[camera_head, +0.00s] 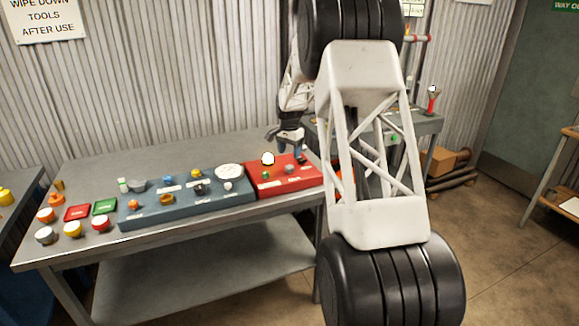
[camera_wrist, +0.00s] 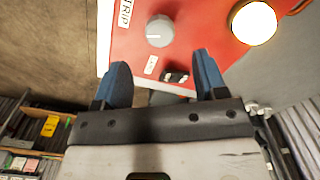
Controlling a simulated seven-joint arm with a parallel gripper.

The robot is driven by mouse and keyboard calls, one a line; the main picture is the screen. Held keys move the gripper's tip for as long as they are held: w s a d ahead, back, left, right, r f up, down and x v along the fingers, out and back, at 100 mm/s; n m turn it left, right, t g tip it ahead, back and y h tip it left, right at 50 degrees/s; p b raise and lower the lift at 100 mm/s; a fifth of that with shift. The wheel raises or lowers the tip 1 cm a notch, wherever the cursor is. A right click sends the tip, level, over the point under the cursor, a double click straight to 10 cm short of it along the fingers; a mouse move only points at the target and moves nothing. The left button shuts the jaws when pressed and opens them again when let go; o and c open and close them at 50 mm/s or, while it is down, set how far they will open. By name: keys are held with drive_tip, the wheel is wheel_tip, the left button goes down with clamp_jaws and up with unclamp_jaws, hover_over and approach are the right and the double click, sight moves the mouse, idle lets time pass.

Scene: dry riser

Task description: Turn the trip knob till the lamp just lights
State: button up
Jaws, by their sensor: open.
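The trip knob (camera_wrist: 160,31) is a round grey knob with a white pointer line. It sits on a red panel next to a TRIP label (camera_wrist: 124,14) in the wrist view. The lamp (camera_wrist: 254,23) is a round dome to its right; it looks bright cream-white with an orange rim. It also shows as a white dome in the head view (camera_head: 267,158). My gripper (camera_wrist: 161,60) is open, its blue fingertips apart and empty, with the knob beyond them in the picture. In the head view my gripper (camera_head: 291,146) is over the far side of the red box (camera_head: 285,187).
A blue-grey panel box (camera_head: 185,209) with several knobs and a gauge adjoins the red box. Several loose coloured caps and a red tray (camera_head: 77,212) lie at the bench's left. A small dark switch (camera_wrist: 176,77) sits near the trip knob. The bench's back is clear.

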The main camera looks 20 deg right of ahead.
sight(290, 166)
drive_tip(key=shift+f, duration=3.35)
drive_tip(key=c, duration=0.9)
